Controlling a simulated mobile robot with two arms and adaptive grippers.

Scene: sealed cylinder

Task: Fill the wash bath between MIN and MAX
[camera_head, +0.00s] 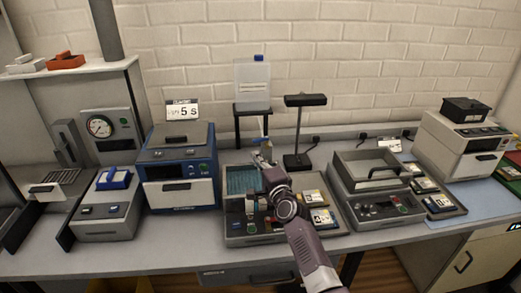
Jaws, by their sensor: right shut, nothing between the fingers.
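The wash bath (236,182) is a basin with a blue-teal interior in the grey bench unit at the centre. Its MIN and MAX marks are too small to read, and I cannot tell the liquid level. A translucent tank (252,85) with a blue cap stands above and behind it on a black stand. A small blue and yellow part, seemingly a tap (259,140), shows below the tank. My right gripper (264,153) is shut and empty, right by this part. I cannot tell whether they touch. My right forearm hides part of the bath's right side. My left gripper is out of view.
A black post stand (304,130) stands right of the bath. A blue device (181,170) is to the left, with a sign reading 5 s above it. The bench's front strip is clear.

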